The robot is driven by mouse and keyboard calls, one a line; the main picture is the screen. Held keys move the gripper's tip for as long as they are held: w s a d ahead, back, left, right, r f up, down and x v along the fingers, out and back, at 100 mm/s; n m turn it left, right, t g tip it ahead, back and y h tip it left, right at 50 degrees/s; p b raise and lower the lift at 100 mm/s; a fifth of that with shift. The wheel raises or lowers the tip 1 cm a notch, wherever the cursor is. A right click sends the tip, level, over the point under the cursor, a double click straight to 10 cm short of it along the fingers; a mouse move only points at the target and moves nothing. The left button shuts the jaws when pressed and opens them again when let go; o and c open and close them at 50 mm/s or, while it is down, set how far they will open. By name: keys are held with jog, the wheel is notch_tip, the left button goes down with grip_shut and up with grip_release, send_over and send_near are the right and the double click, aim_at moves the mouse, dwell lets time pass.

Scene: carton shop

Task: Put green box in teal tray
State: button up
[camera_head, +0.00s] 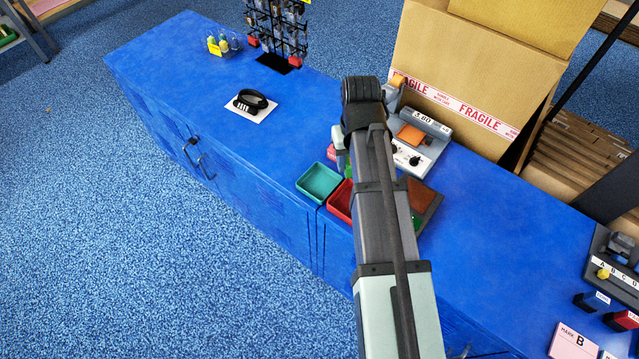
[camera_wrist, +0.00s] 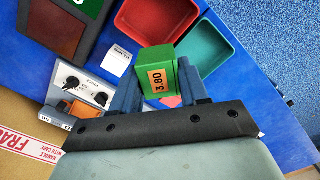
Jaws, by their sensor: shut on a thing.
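My gripper (camera_wrist: 158,76) is shut on a green box (camera_wrist: 155,58) with an orange label reading 3.80. The box sits between the two blue-grey fingers. Its height above the table is hard to tell. The teal tray (camera_wrist: 212,46) is empty and lies just beyond the box, to its upper right in the wrist view. In the head view the teal tray (camera_head: 320,182) is on the blue counter left of my arm. There my arm mostly hides the gripper and box.
A red tray (camera_wrist: 158,18) adjoins the teal tray. A large open carton (camera_head: 470,75) stands behind. The counter left of the teal tray is clear up to a headset (camera_head: 251,101).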

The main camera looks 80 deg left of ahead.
aim_at(318, 184)
jog(key=s+a+n, duration=0.4)
jog(key=s+n, duration=0.4)
jog(key=shift+w+d+f, duration=0.1)
jog(key=shift+d+f, duration=0.05)
jog(key=shift+f, duration=2.45)
jog(key=shift+w+d+f, duration=0.1)
jog(key=shift+f, duration=2.45)
jog(key=o, duration=1.1)
jog(key=shift+f, duration=0.1)
jog(key=shift+o, duration=0.2)
notch_tip(318, 184, up, 12)
